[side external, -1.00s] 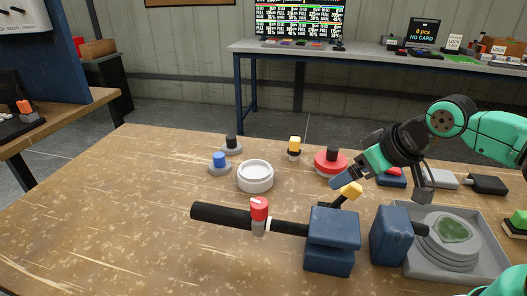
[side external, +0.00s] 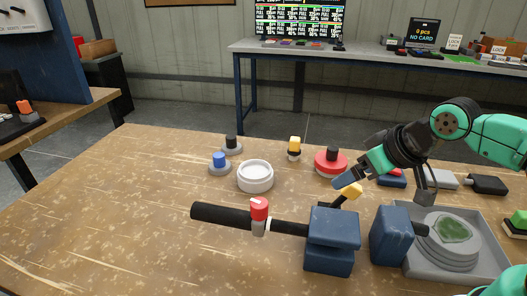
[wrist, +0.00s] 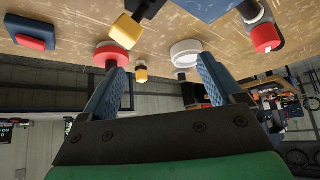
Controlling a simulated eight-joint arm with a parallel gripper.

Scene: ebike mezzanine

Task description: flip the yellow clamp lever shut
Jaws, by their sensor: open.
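The yellow clamp lever (side external: 350,190) stands tilted up on a dark stem from the blue clamp block (side external: 333,225). In the wrist view its yellow tip (wrist: 126,30) shows at the upper left with its dark stem behind it. My gripper (side external: 345,182) is at the lever's tip in the side view, with one blue finger overlapping or very close to it; I cannot tell if they touch. In the wrist view my gripper (wrist: 162,70) has its two blue fingers apart, with nothing held between them.
A black bar with a red-topped collar (side external: 259,210) runs left from the clamp block. A white ring (side external: 255,187), a red knob (side external: 331,168), a yellow-topped knob (side external: 294,147) and a blue knob (side external: 219,160) stand behind. A grey tray (side external: 415,262) lies right. The table's left is clear.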

